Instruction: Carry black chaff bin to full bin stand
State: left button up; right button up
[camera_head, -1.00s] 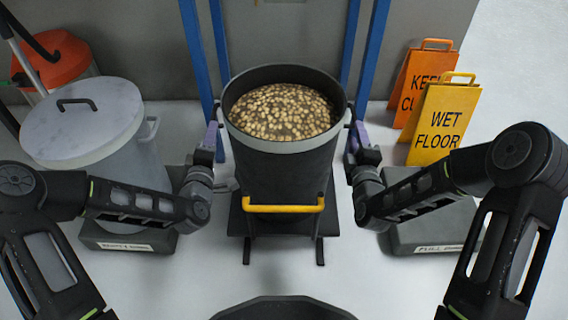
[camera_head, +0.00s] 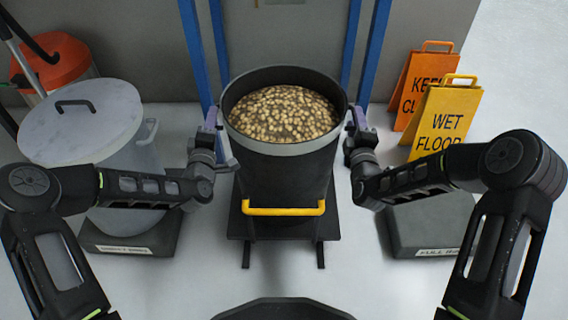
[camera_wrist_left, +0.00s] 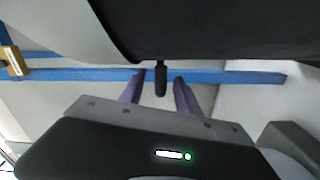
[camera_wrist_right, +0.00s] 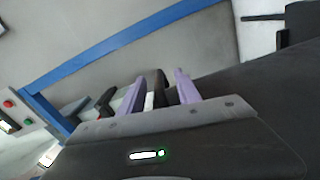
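The black chaff bin (camera_head: 284,180) stands upright in the middle of the head view, full of pale chips up to near its grey rim, with a yellow bar at its front. My left gripper (camera_head: 211,119) is at its left side; in the left wrist view its purple fingers (camera_wrist_left: 158,90) are open on either side of a dark handle, with gaps visible. My right gripper (camera_head: 357,118) is at its right side; in the right wrist view its fingers (camera_wrist_right: 158,90) are spread, with a dark handle part between them. The full bin stand (camera_head: 432,222) is the low grey block at right, with nothing on it.
A lidded grey bin (camera_head: 130,175) stands on another labelled grey block (camera_head: 130,238) at left. Orange (camera_head: 417,85) and yellow (camera_head: 446,118) floor signs stand behind the full bin stand. Blue posts (camera_head: 366,50) rise behind the bin. An orange-topped container (camera_head: 58,60) is at far left.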

pick_arm(q)
jog(key=shift+w, duration=1.1)
pick_arm(e)
jog(key=shift+w, duration=1.1)
pick_arm(q)
grip_shut()
pick_arm(e)
grip_shut()
pick_arm(q)
jog(key=shift+f, duration=0.1)
